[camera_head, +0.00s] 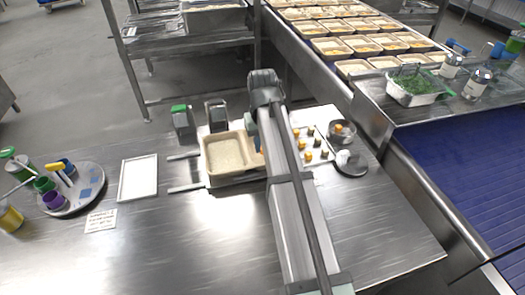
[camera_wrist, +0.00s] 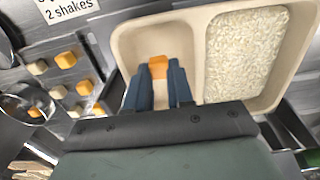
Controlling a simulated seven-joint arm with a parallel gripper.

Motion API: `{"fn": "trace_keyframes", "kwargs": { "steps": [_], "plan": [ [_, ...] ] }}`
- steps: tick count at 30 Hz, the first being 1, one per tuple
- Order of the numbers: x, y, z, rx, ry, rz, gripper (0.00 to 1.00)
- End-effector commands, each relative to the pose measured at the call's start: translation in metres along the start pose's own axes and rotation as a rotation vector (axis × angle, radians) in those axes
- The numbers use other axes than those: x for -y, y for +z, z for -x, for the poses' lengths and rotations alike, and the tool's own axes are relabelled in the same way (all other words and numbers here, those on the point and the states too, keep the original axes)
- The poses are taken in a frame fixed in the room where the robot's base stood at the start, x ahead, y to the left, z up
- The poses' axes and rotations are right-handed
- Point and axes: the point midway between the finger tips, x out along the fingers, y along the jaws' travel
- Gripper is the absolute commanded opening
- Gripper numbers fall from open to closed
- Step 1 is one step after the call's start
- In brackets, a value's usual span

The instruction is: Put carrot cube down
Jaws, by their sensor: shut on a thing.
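My gripper (camera_wrist: 158,88) is shut on an orange carrot cube (camera_wrist: 158,67), which shows between its two blue fingertips in the wrist view. The cube is over the smaller, empty compartment of a beige two-compartment tray (camera_wrist: 198,50). I cannot tell whether the cube touches the tray floor. The larger compartment holds white rice (camera_wrist: 245,50). In the head view the tray (camera_head: 204,165) stands on the steel table, and my arm hides most of its right side and the fingertips.
Several orange and pale cubes (camera_wrist: 84,87) lie on a white board beside the tray, near a round metal bowl (camera_head: 342,130). A white rectangular plate (camera_head: 138,178) lies to the left. A round grey turntable (camera_head: 88,192) holds colored containers. The front of the table is clear.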

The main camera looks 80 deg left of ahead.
Motion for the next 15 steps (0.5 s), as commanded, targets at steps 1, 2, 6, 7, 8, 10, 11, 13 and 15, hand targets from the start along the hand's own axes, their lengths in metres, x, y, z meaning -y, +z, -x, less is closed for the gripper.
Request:
{"fn": "trace_keyframes", "kwargs": {
  "steps": [1,2,6,7,8,10,11,13,15],
  "plan": [
    [0.0,0.001,-0.004,0.001,0.0,0.0,0.0],
    [0.0,0.001,-0.007,0.0,0.0,0.0,0.0],
    [0.0,0.001,-0.026,0.002,0.0,0.001,0.0],
    [0.0,0.001,-0.029,0.001,0.0,0.001,0.0],
    [0.0,0.001,-0.031,0.001,0.0,0.001,0.0],
    [0.0,0.0,-0.034,-0.001,0.0,0.001,0.0],
    [0.0,0.0,-0.034,-0.001,0.0,0.001,0.0],
    [0.0,0.0,-0.034,-0.001,0.0,0.001,0.0],
    [0.0,0.0,-0.033,-0.001,0.0,0.001,0.0]
  ]
}}
